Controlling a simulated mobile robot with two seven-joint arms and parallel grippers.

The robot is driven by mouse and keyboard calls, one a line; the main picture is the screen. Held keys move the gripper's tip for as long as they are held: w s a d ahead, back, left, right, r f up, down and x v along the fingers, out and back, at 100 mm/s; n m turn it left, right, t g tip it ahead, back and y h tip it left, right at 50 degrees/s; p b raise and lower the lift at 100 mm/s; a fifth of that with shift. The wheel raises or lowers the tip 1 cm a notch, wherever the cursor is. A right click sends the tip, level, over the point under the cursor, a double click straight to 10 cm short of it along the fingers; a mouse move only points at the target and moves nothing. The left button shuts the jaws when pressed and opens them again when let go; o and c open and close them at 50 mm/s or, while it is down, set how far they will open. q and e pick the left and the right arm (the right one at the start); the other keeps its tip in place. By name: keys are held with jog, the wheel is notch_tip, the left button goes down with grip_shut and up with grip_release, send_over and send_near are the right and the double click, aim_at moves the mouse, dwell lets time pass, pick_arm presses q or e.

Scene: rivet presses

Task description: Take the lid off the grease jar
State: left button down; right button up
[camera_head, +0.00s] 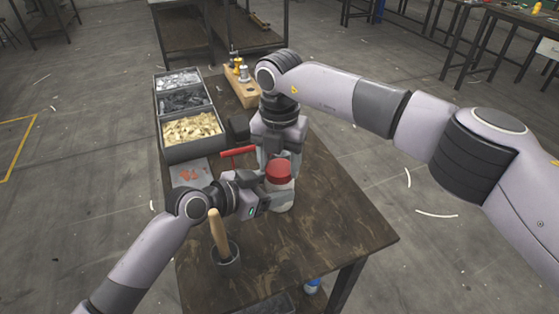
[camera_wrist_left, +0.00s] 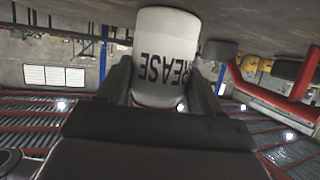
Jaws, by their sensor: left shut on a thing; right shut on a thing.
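The white grease jar (camera_head: 281,194) stands upright near the middle of the dark table, with its red lid (camera_head: 279,169) on top. In the left wrist view the jar (camera_wrist_left: 165,50) appears upside down, with its black GREASE lettering between my left fingers. My left gripper (camera_head: 264,198) comes in from the left and is shut on the jar's body. My right gripper (camera_head: 279,160) reaches down from behind and is shut on the lid.
A wooden-handled tool (camera_head: 217,232) stands in a dark cup close to my left arm. The table's right front is clear.

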pick_arm(q)
jog(key=shift+s+f, duration=0.1)
jog(key=shift+f, duration=0.15)
pick_arm(e)
jog(key=n, duration=0.5)
jog(key=shift+a, duration=0.1)
jog(key=n, duration=0.4)
jog(key=shift+n, duration=0.3)
jog(key=n, duration=0.6)
jog(key=shift+s, duration=0.1)
jog(key=n, duration=1.5)
jog(key=shift+r, duration=0.1)
jog(key=n, duration=0.4)
jog(key=shift+n, duration=0.3)
jog(key=n, duration=0.4)
jog(key=shift+n, duration=0.3)
